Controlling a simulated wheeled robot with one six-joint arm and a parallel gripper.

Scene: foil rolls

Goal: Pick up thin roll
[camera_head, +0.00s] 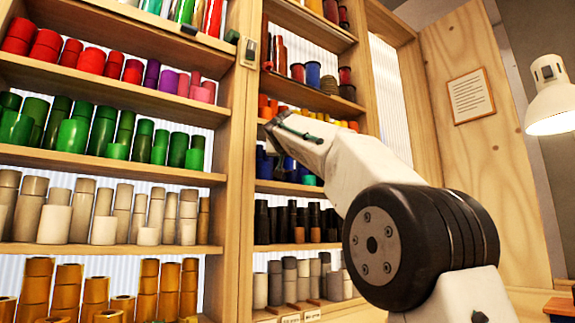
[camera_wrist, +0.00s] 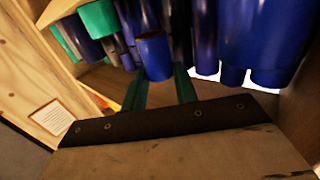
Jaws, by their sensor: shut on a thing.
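My gripper (camera_wrist: 162,76) reaches into the shelf in the wrist view, its two green fingers on either side of a thin blue roll (camera_wrist: 154,58) with a brownish end. In the head view my gripper (camera_head: 281,160) is at the blue row of the right shelf unit, small and partly hidden by my arm. The held roll cannot be told apart there.
Larger blue rolls (camera_wrist: 268,35) and a green roll (camera_wrist: 99,18) are close around the held one. A wooden upright (camera_head: 237,150) stands left of my gripper, with shelves above and below. A lamp (camera_head: 551,95) hangs at the far right.

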